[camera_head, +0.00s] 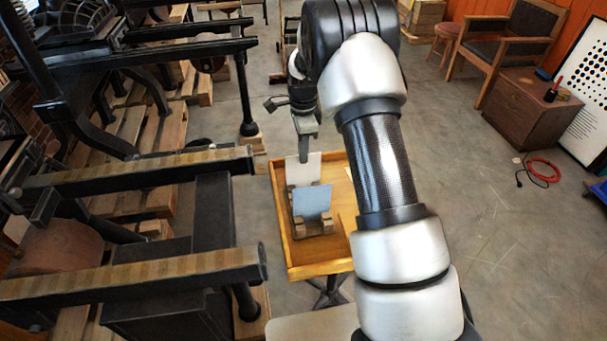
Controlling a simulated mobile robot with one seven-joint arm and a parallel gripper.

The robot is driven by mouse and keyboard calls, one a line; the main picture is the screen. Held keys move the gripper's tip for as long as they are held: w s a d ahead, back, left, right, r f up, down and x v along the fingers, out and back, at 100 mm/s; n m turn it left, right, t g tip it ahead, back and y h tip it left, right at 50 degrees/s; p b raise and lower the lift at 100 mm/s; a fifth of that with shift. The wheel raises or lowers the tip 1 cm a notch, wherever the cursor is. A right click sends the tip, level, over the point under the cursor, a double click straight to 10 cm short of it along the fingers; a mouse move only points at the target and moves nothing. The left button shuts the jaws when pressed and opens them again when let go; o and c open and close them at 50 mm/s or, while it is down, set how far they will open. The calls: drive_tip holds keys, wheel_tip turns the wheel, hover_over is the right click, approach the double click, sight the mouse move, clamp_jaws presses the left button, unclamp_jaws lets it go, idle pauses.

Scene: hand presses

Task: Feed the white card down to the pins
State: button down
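A white card (304,171) stands upright, close to vertical, behind a blue-grey card (312,202). The blue-grey card leans in a small brown block holder (314,229) and hides the lower part of the white card. The pins are not visible at this size. My gripper (304,152) points down at the top edge of the white card, and its fingertip overlaps that edge. The fingers are seen edge-on, so I cannot tell whether they are shut on the card.
The holder stands on a yellow wooden tray table (279,200) with raised edges. Black hand presses with long rails (130,278) stand close on its left. My arm covers the table's right side. Open floor lies to the right, with a red cable (542,172) on it.

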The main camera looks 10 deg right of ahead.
drive_tip(key=shift+r+p, duration=2.6)
drive_tip(key=shift+r, duration=1.7)
